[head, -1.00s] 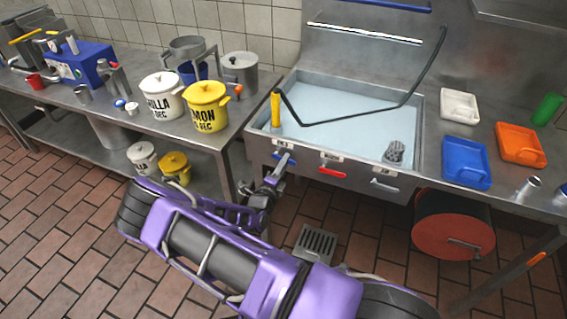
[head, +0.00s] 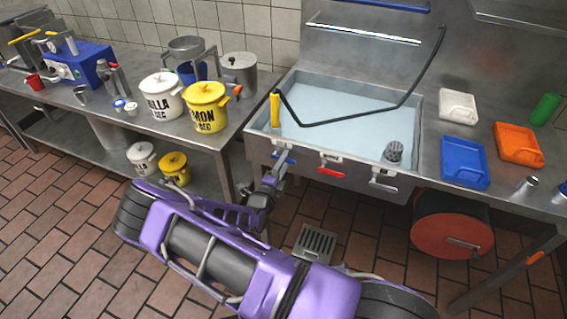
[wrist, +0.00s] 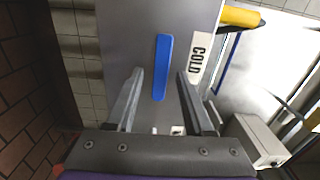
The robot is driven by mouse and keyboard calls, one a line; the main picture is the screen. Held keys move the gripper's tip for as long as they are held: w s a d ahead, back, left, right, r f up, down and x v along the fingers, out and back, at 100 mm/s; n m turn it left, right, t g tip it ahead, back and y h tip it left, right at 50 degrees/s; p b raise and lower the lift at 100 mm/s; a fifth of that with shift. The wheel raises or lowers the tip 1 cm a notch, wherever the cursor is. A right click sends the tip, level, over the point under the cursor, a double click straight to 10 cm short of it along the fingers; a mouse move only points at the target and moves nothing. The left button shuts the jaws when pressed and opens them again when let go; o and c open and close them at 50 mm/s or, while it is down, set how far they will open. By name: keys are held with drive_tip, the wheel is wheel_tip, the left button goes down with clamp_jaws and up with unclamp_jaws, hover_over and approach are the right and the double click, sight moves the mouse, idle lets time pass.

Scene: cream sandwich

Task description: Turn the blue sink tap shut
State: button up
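The blue tap (wrist: 161,68) is a flat blue lever on the grey sink front, beside a white label reading COLD. In the wrist view it lies lengthwise between the two fingers of my gripper (wrist: 160,76), with a gap on each side. The fingers are open and hold nothing. In the head view my gripper (head: 276,170) is at the left end of the sink front, and it largely hides the blue lever there.
The sink basin (head: 345,97) holds pale water. A red lever (head: 331,172) and a grey lever (head: 383,185) sit further right on its front. A yellow-handled black hose (head: 275,108) rises at the left rim. A red drum (head: 452,225) is below right.

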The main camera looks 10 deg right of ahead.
drive_tip(key=v, duration=1.7)
drive_tip(key=shift+a, duration=0.15)
drive_tip(key=shift+s+r, duration=0.1)
